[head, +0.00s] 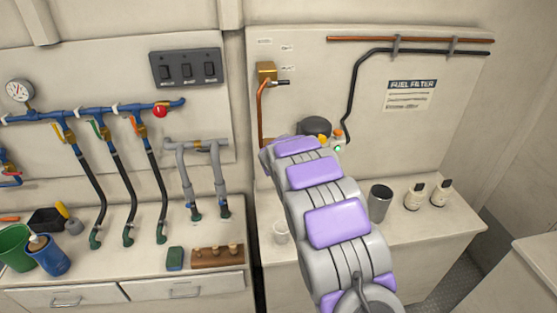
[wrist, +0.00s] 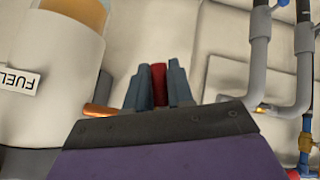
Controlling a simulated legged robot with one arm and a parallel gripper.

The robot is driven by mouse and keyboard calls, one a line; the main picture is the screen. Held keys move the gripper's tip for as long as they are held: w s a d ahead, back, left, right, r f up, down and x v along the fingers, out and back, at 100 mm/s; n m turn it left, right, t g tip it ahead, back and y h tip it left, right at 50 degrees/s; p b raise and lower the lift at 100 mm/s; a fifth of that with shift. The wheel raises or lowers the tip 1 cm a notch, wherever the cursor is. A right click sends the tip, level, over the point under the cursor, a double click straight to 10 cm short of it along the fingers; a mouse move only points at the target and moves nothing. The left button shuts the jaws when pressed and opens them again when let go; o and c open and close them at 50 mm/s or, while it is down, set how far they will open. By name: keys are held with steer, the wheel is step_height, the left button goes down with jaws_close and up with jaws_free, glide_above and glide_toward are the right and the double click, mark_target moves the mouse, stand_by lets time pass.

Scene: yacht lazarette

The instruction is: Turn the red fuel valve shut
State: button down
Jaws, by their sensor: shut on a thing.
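The red fuel valve (wrist: 158,74) shows in the wrist view as a narrow red handle standing between my fingertips. My gripper (wrist: 160,92) is shut on it, with one blue-grey finger on each side. A copper pipe (wrist: 101,110) runs up to the left finger. The valve body is hidden behind the fingers and the gripper housing. In the head view my arm reaches toward the right-hand panel and covers both the valve and the gripper. How far the handle is turned cannot be told.
In the wrist view a pale filter canister (wrist: 60,50) with a FUEL label is close on the left; grey pipes (wrist: 258,85) stand on the right.

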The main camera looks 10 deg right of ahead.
steer(key=shift+a+m+y+p, duration=0.4)
steer(key=shift+a+y+p, duration=0.05)
steer(key=shift+y+p, duration=0.3)
steer(key=shift+a+f+y, duration=0.1)
steer(key=shift+a+y, duration=0.1)
steer(key=shift+y, duration=0.05)
steer(key=shift+a+m+y, duration=0.1)
steer(key=shift+m+y, duration=0.3)
steer(key=c, duration=1.1)
jaws_free()
steer(key=v, duration=1.7)
steer(key=shift+s, duration=0.1)
